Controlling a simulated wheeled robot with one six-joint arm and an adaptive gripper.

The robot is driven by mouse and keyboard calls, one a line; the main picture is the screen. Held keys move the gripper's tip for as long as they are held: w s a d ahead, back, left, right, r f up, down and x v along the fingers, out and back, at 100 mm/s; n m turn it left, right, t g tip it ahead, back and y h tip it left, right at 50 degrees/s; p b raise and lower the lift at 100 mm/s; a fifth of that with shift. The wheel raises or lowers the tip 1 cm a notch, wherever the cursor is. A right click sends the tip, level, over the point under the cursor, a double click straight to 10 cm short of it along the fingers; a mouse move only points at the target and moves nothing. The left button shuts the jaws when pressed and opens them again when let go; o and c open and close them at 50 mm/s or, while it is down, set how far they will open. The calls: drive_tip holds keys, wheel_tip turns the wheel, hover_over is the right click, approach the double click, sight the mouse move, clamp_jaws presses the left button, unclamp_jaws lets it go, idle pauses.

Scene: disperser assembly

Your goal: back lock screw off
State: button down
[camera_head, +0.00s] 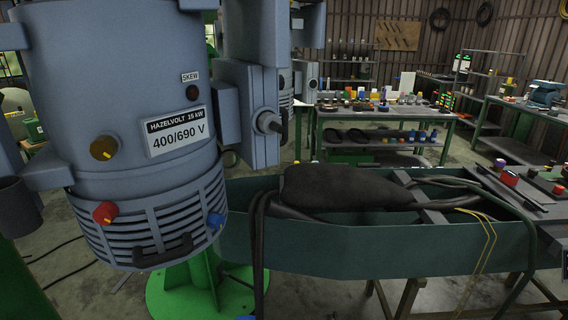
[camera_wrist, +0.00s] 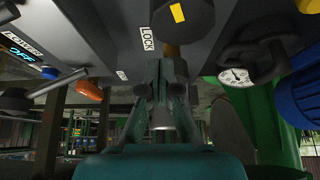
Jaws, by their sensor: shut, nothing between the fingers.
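In the wrist view, a round dark brass lock screw (camera_wrist: 185,32) with a yellow mark on its face shows at the top. It sits on a grey panel beside a white LOCK label (camera_wrist: 147,39). My gripper (camera_wrist: 165,66) is shut and empty, its fingertips just below the screw in the picture. I cannot tell whether they touch it. My gripper does not show in the head view. There, the grey motor housing (camera_head: 118,75) carries a brass knob (camera_head: 103,148), and I cannot tell whether it is the same screw.
The wrist view shows a black handwheel (camera_wrist: 258,50), a round gauge (camera_wrist: 236,77), a blue ribbed knob (camera_wrist: 302,97) and an orange knob (camera_wrist: 88,91) nearby. In the head view, a green trough (camera_head: 380,250) with dark hoses stands right of the motor. Workbenches stand behind.

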drive_tip(key=shift+s, duration=0.25)
wheel_tip(320, 180, up, 6)
drive_tip(key=shift+s+f, duration=0.1)
idle(0.4)
drive_tip(key=shift+a, duration=0.1)
drive_tip(key=shift+w+a+f, duration=0.1)
drive_tip(key=shift+a+f, duration=0.35)
drive_tip(key=shift+f, duration=0.55)
drive_tip(key=shift+w+a+f, duration=0.1)
drive_tip(key=shift+a+f, duration=0.4)
drive_tip(key=shift+f, duration=0.55)
drive_tip(key=shift+a+f, duration=0.45)
drive_tip(key=shift+f, duration=0.55)
drive_tip(key=shift+w+d+r, duration=0.1)
drive_tip(key=shift+w, duration=0.2)
drive_tip(key=shift+s+d, duration=0.15)
drive_tip(key=shift+d, duration=0.55)
drive_tip(key=shift+w+d, duration=0.2)
drive_tip(key=shift+d, duration=0.4)
